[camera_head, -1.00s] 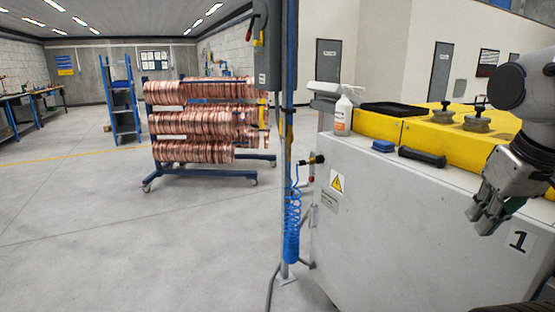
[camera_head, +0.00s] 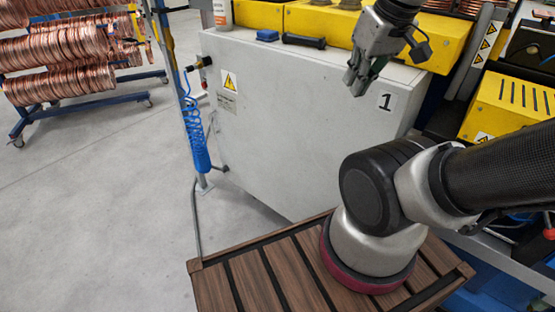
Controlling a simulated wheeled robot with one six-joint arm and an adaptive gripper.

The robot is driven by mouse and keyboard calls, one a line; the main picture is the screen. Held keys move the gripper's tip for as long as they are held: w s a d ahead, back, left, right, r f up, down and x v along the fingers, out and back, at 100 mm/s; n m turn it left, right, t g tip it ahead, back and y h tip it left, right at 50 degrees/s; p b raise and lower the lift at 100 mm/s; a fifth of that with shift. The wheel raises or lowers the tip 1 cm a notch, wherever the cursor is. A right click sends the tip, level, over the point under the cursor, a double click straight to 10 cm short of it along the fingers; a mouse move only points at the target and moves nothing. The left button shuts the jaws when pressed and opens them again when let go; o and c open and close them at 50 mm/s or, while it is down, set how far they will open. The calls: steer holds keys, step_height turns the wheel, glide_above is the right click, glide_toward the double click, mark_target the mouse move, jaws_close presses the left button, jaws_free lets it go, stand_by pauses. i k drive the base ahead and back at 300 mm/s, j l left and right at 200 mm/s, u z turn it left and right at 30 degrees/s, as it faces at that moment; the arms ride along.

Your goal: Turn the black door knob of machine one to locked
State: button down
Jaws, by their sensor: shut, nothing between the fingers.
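A small black fitting (camera_head: 203,62) sticks out at the cabinet's upper left edge. My gripper (camera_head: 355,87) is shut and empty.
A black bar-shaped object (camera_head: 304,41) and a blue block (camera_head: 267,35) lie on the cabinet top, before yellow housings. A post with a blue coiled hose (camera_head: 197,135) stands at the cabinet's left. A copper coil rack (camera_head: 70,60) is farther left. The floor between is clear.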

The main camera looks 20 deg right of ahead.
mark_target(206, 61)
steer(key=i+l+u, duration=0.15)
steer(key=i, duration=0.7)
